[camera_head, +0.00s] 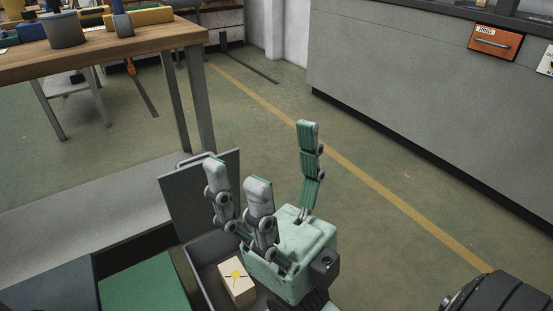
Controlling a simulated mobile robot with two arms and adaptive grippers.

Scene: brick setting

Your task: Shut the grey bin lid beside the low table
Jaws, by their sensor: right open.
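The grey bin lid (182,205) stands raised, nearly upright, with a handle on its top edge. Below it the grey bin (208,275) is open, and a cream box (236,284) with a yellow mark lies inside. The low table (90,212), a grey surface, is to the left of the lid. My right gripper (270,160) is open, its fingers spread and pointing up. It is over the right part of the bin and hides some of it. My left gripper is out of view.
A green panel (145,285) and a dark blue-grey one (50,285) are at the lower left. A wooden workbench (110,47) with a grey pot (64,30) stands behind. A long grey cabinet (430,85) is at the right. The floor (370,230) between is clear.

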